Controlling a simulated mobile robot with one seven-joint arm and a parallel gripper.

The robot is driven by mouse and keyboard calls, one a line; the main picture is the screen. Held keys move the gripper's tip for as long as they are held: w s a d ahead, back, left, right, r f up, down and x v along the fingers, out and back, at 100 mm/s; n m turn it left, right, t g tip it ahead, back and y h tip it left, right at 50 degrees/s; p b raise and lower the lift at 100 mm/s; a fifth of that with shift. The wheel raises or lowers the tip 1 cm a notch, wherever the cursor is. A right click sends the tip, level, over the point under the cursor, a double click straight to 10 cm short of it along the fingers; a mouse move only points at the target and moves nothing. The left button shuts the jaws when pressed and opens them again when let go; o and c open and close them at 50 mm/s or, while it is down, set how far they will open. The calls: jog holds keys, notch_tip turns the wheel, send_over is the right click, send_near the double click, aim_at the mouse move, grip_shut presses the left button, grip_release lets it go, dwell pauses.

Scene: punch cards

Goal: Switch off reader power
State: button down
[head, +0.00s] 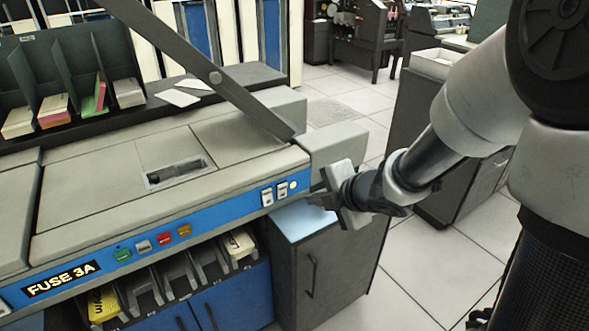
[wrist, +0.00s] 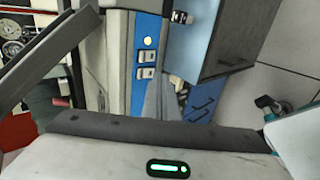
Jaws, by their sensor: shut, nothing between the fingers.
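The reader is a grey machine with a blue front panel (head: 200,220). Two white rocker switches, a left one (head: 267,196) and a right one (head: 282,191), sit near the panel's right end beside a pale lit round lamp (head: 293,186). The wrist view shows the switches (wrist: 147,57) (wrist: 146,72) and the lamp (wrist: 148,41), glowing yellowish. Any switch labels are too small to read, and I cannot tell the rocker positions. My gripper (head: 318,201) is shut and empty, just right of the switches and apart from them. Its grey fingers (wrist: 160,98) point toward the panel.
A slanted grey bar (head: 215,77) rises above the machine top. A grey cabinet (head: 335,255) stands below my gripper.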

aim_at(283, 192)
jog(key=shift+s, duration=0.1)
jog(key=b+x, duration=0.5)
jog(key=x, duration=0.5)
jog(key=shift+f, duration=0.25)
jog(key=shift+w+a+r, duration=0.2)
jog(key=shift+w+a, duration=0.2)
jog(key=shift+w, duration=0.1)
jog(key=shift+w+a+r, duration=0.2)
jog(key=shift+w+a, duration=0.15)
jog(key=shift+w, duration=0.2)
jog(key=shift+w+a+r, duration=0.1)
jog(key=shift+w+a, duration=0.35)
jog(key=shift+w, duration=0.15)
jog(key=shift+r+p, duration=0.1)
jog(key=shift+p, duration=0.2)
